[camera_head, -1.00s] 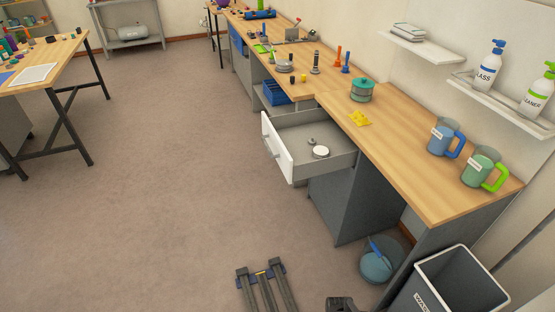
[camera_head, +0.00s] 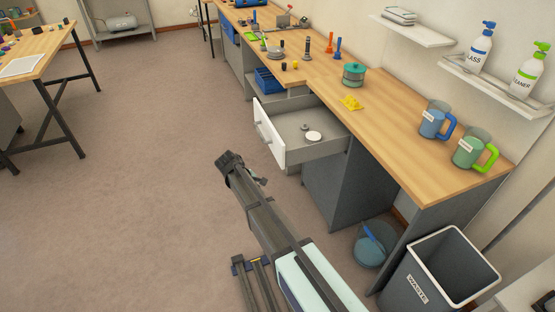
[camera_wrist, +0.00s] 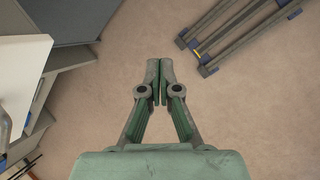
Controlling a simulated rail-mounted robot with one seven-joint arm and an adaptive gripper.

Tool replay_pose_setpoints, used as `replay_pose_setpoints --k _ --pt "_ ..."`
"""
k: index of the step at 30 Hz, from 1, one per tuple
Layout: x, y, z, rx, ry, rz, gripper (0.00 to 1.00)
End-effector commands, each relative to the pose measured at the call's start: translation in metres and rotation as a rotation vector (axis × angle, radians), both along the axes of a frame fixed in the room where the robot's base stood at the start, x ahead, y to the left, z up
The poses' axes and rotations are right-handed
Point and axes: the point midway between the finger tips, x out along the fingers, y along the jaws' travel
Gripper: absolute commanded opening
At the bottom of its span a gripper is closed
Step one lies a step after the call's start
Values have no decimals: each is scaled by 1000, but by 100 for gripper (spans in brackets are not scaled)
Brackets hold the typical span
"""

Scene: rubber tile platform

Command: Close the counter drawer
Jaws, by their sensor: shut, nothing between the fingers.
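The counter drawer (camera_head: 317,150) stands pulled out from under the wooden counter in the head view. It has a white front (camera_head: 269,131) with a handle, and a white round thing and a smaller grey one lie inside. My gripper (camera_wrist: 154,66) is shut and empty in the wrist view, above bare floor. In the head view the end of my arm is in front of the drawer, lower left of its front and apart from it; the fingertips are hard to make out there. Part of the white drawer front (camera_wrist: 17,85) shows at the wrist view's left edge.
The wooden counter (camera_head: 400,140) holds a green pot (camera_head: 354,74), a yellow thing (camera_head: 350,103) and two mugs (camera_head: 434,121). A waste bin (camera_head: 440,275) and a blue bucket (camera_head: 371,247) stand below it at right. The floor left of the drawer is clear.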

Motion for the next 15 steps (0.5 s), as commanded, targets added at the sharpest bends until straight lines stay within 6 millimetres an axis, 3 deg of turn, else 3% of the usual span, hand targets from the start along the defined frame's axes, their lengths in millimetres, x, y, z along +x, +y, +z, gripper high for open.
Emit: replay_pose_setpoints --k 1,3,6,10,15 --pt "29 28 24 -35 -8 75 0" --pt "55 52 59 -103 -2 185 0" --pt "88 72 103 -217 33 328 0" --pt "107 68 124 -349 126 461 0" --pt "105 58 130 -443 240 584 0"
